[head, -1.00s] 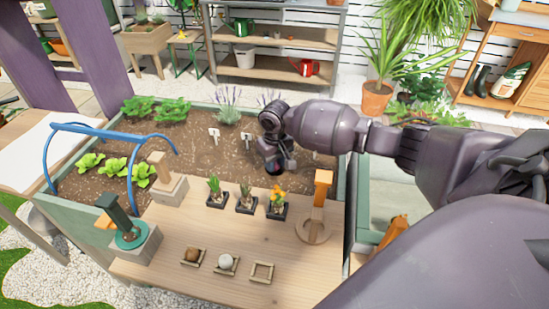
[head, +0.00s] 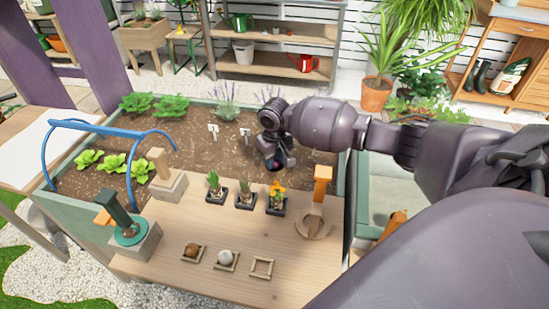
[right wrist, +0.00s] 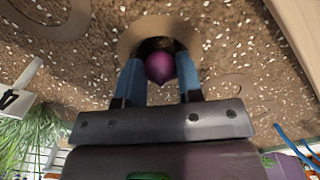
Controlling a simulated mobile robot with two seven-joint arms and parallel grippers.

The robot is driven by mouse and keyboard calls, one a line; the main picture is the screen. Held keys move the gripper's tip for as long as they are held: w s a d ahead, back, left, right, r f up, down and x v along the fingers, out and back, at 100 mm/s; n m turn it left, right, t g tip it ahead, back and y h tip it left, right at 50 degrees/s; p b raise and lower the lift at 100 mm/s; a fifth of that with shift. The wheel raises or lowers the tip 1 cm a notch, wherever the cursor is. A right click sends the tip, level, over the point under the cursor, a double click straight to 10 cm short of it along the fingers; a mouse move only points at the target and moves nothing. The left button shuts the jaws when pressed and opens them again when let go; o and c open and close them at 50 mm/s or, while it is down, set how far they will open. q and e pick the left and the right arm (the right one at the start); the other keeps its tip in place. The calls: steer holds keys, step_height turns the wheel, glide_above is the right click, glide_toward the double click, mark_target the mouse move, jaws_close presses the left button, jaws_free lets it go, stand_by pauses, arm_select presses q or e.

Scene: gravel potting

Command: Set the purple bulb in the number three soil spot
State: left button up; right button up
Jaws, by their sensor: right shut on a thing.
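The purple bulb (right wrist: 160,68) is between the blue fingers of my right gripper (right wrist: 160,75) in the right wrist view. The gripper is shut on it, over or at a round soil spot (right wrist: 128,40) with a dark hollow in its middle. I cannot tell whether the bulb touches the soil. In the head view my right gripper (head: 276,164) points down over the near part of the soil bed (head: 190,145), and the bulb is barely visible under it. Small white markers (head: 213,130) stand in the bed; the arm may hide others. My left gripper is out of view.
Several potted plants (head: 246,197) stand on the wooden table just in front of the bed. An orange-handled tool (head: 321,185) stands to their right. Square frames (head: 262,267) lie nearer, one empty. A blue hoop (head: 110,126) rises at left.

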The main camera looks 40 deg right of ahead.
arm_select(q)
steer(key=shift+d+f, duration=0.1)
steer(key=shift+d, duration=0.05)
arm_select(e)
steer(key=shift+f, duration=0.4)
steer(key=o, duration=1.2)
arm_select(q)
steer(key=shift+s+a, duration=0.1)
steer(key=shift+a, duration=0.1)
arm_select(e)
steer(key=shift+o, duration=0.2)
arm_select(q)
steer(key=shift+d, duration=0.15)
arm_select(e)
steer(key=shift+r, duration=0.1)
steer(key=shift+r+p, duration=1.2)
steer(key=shift+r, duration=0.8)
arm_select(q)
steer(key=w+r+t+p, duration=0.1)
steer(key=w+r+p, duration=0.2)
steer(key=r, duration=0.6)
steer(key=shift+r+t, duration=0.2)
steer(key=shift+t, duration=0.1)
arm_select(e)
steer(key=shift+r, duration=2.45)
